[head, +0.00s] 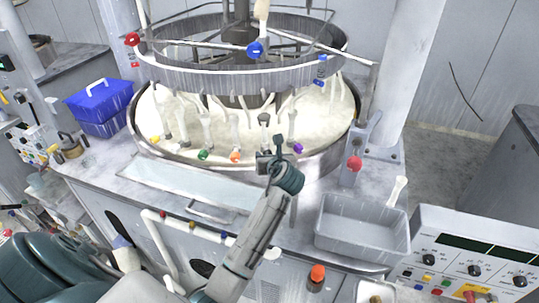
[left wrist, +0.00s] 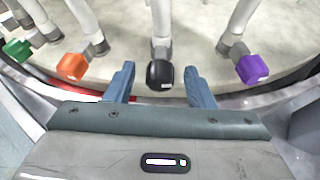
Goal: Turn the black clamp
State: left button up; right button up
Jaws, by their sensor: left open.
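The black clamp (left wrist: 159,74) shows in the left wrist view as a dark faceted knob at the end of a pale arm. It sits between and slightly beyond the two blue fingers of my left gripper (left wrist: 159,88), with a gap on each side. In the head view my left gripper (head: 268,160) is at the front rim of the round basin, and it largely hides the black knob there. The left gripper is open and empty. My right gripper is not seen.
An orange knob (left wrist: 73,66) and a green knob (left wrist: 17,49) are left of the black one; a purple knob (left wrist: 252,68) is right. The metal basin rim (head: 330,163) curves around them. A grey tray (head: 362,245) stands front right, a blue box (head: 100,100) left.

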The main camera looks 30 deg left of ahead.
pick_arm(q)
jog(key=shift+c, duration=0.2)
jog(key=c, duration=1)
jog(key=shift+o, duration=0.2)
jog(key=shift+s+a+n+t+h, duration=0.1)
jog(key=shift+n+t+h, duration=0.45)
jog(key=shift+n, duration=0.4)
jog(key=shift+a+n+t+h, duration=0.1)
jog(key=shift+n+t+h, duration=0.4)
jog(key=shift+n, duration=0.45)
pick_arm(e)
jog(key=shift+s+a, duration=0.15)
pick_arm(q)
jog(key=o, duration=1)
